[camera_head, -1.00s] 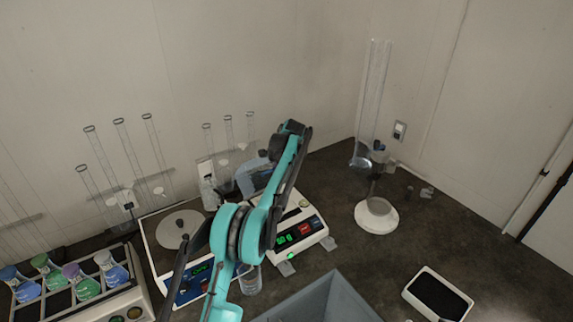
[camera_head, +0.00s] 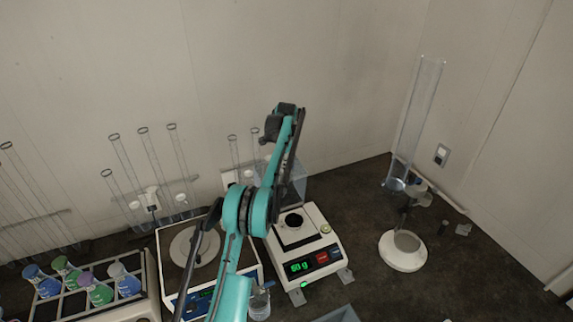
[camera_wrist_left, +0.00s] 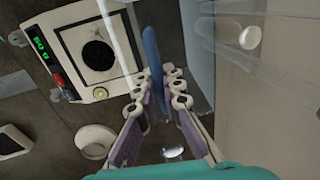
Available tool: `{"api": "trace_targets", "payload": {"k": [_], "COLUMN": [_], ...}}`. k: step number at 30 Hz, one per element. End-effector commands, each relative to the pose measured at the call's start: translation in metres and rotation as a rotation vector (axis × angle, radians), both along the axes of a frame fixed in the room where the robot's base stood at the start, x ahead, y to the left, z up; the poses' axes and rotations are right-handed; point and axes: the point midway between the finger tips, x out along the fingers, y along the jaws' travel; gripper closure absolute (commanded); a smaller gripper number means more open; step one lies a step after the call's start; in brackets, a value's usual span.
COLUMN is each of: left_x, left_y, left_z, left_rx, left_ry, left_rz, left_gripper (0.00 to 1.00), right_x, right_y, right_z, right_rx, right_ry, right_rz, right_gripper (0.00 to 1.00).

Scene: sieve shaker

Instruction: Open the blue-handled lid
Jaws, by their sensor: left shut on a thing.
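The blue handle (camera_wrist_left: 151,55) stands between the fingers of my left gripper (camera_wrist_left: 157,88) in the left wrist view. The gripper is shut on it. Clear panels of the lid (camera_wrist_left: 195,60) show around and beyond the handle. In the head view, the left gripper (camera_head: 271,132) is above and behind the white balance (camera_head: 330,250), partly hidden by my arm. The clear lid (camera_head: 295,186) shows behind the balance's dark round pan (camera_head: 293,220), which is uncovered. The pan also shows in the wrist view (camera_wrist_left: 98,55). My right gripper is out of view.
A second balance with a round plate (camera_head: 190,250) stands left of the first. A flask rack (camera_head: 150,285) is at far left, and several glass tubes stand along the wall.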

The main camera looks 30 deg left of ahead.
Motion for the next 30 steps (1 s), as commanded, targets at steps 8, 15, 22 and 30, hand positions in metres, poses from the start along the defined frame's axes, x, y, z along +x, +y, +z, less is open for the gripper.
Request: {"api": "trace_targets", "payload": {"k": [8,15,22,30], "left_x": [0.0,0.0,0.0,-0.003], "left_y": [0.001,0.001,0.001,-0.002], "left_z": [-0.002,-0.002,-0.001,0.028], "left_rx": [0.001,0.0,0.0,0.0], "left_ry": [0.001,0.002,0.001,0.001], "left_rz": [0.001,0.002,0.001,0.001], "left_gripper": [1.0,0.82,0.82,0.82], "right_x": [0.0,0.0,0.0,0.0], "right_y": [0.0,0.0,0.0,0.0], "right_z": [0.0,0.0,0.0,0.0], "right_rx": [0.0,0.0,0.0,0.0], "right_ry": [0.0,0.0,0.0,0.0], "right_rz": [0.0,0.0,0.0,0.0], "right_gripper": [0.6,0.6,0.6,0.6]}}
